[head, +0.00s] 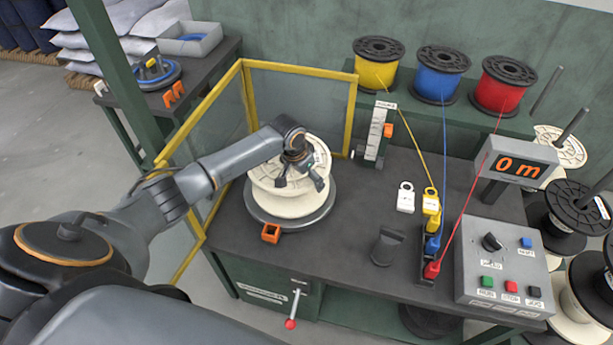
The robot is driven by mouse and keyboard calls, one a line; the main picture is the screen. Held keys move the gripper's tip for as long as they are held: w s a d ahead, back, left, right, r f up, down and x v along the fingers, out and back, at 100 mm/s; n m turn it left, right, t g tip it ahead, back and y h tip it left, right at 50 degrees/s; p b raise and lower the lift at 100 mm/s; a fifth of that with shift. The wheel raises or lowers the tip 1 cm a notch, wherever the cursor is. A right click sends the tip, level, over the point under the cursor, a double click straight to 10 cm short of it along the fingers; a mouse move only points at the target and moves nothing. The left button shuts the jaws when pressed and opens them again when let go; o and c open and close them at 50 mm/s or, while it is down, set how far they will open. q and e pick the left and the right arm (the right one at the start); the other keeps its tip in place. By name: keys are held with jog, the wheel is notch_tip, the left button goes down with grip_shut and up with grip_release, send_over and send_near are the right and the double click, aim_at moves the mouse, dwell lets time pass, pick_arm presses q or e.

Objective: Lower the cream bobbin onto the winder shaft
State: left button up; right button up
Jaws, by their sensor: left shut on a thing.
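The cream bobbin (282,197) is at the winder on the left part of the bench, inside the yellow-framed guard. It sits directly above a round dark plate (300,222), and I cannot tell whether it rests on it. My left gripper (301,180) reaches in from the left and is shut on the bobbin at its top. The winder shaft is hidden by the bobbin and the gripper. My right gripper is not in view.
A yellow-framed guard (299,66) stands behind and left of the bobbin. An orange block (271,233) sits at the plate's front edge. A control box (502,270), a 0 m display (518,166) and wire guides are to the right. Yellow, blue and red spools stand behind.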

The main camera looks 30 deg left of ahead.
pick_arm(q)
jog(key=shift+s+a+f, duration=0.15)
jog(key=shift+a+f, duration=0.3)
jog(key=shift+a, duration=0.2)
jog(key=o, duration=1.4)
jog(key=shift+o, duration=0.5)
jog(key=shift+a+f, duration=0.15)
jog(key=shift+w+r, duration=0.2)
jog(key=shift+r, duration=0.1)
jog(key=v, duration=1)
jog(key=shift+s+d+r, duration=0.15)
jog(key=shift+d+r, duration=0.05)
jog(key=shift+r, duration=0.1)
jog(key=shift+s+r, duration=0.15)
jog(key=shift+r, duration=0.15)
jog(key=shift+d+r, duration=0.1)
jog(key=shift+d, duration=0.25)
